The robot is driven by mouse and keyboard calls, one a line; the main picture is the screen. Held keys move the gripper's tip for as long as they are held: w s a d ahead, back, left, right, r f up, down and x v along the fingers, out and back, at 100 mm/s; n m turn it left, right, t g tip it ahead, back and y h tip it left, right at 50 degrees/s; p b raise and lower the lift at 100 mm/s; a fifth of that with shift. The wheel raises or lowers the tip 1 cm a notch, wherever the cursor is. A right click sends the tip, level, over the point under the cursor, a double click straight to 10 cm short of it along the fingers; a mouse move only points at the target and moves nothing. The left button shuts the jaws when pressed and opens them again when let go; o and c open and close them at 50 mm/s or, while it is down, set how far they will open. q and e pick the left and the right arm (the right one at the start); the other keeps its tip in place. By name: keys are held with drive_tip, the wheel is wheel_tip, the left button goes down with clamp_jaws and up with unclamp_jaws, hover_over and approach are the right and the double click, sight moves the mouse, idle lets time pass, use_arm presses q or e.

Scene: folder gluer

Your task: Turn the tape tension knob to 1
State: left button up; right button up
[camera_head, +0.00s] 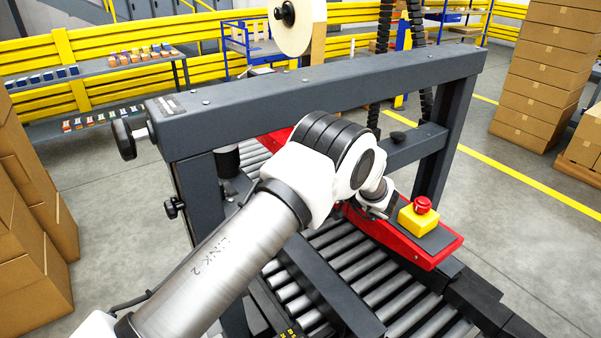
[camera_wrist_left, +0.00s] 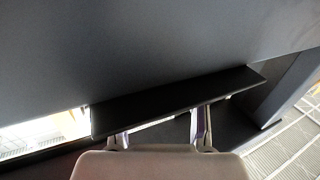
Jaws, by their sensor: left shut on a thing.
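My left arm reaches across the machine in the head view. Its gripper is hidden there behind the wrist and the frame. In the left wrist view, the left gripper (camera_wrist_left: 163,128) has its two fingers apart, against a black bar-like part (camera_wrist_left: 175,103), and is shut on a dark part. Whether this is the tension knob, I cannot tell. A black knob (camera_head: 285,13) is at the hub of the tape roll (camera_head: 305,28). No scale or number can be read on it. My right gripper is not in view.
A dark grey frame (camera_head: 330,88) spans the roller conveyor (camera_head: 345,248). A red plate (camera_head: 437,243) carries a yellow box with a red emergency button (camera_head: 422,204). Black knobs (camera_head: 124,138) (camera_head: 172,208) stick out at the left. Carton stacks (camera_head: 545,70) stand at the sides.

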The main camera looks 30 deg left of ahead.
use_arm(q)
drive_tip(key=o, duration=1.1)
drive_tip(key=shift+a, duration=0.1)
drive_tip(key=d, duration=1.2)
drive_tip(key=shift+w, duration=0.15)
drive_tip(key=shift+f, duration=0.1)
